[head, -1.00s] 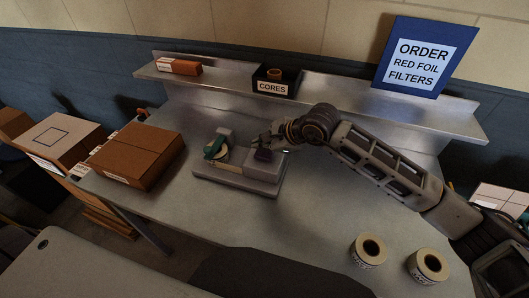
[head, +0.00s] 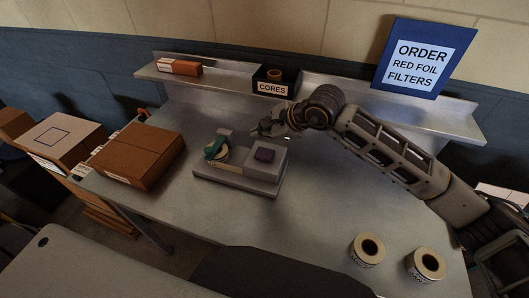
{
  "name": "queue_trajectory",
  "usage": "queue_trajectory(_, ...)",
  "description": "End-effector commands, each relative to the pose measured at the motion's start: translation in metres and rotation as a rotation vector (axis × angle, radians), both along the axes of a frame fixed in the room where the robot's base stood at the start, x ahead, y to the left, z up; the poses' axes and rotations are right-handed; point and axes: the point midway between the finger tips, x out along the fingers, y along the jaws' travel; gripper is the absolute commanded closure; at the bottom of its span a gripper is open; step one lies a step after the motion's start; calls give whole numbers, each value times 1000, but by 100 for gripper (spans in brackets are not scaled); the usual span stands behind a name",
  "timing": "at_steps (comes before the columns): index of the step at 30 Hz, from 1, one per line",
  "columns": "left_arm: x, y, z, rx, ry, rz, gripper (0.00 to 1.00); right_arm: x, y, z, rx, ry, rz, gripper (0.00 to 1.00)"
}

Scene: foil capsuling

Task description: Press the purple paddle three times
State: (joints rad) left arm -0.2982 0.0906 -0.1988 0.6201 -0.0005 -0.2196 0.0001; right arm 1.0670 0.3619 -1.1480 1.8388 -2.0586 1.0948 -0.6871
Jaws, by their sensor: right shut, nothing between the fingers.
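My right gripper (head: 259,132) is shut and empty. My left gripper is not in view.
Two label rolls (head: 368,250) stand at the front right. A brown box (head: 133,155) lies left of the machine. A shelf behind holds a CORES bin (head: 272,88), a small carton (head: 180,67) and an order sign (head: 417,60). The table right of the machine is clear.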

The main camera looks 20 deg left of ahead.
Motion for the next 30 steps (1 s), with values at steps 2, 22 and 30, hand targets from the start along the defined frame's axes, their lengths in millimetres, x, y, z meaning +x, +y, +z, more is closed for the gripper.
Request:
queue_trajectory(2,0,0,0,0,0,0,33,0,0,0,0,0,0,100)
queue_trajectory(22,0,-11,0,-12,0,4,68,0,0,-1,-1,0,-1,100)
queue_trajectory(30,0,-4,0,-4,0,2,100,0,0,-1,-1,0,-1,100)
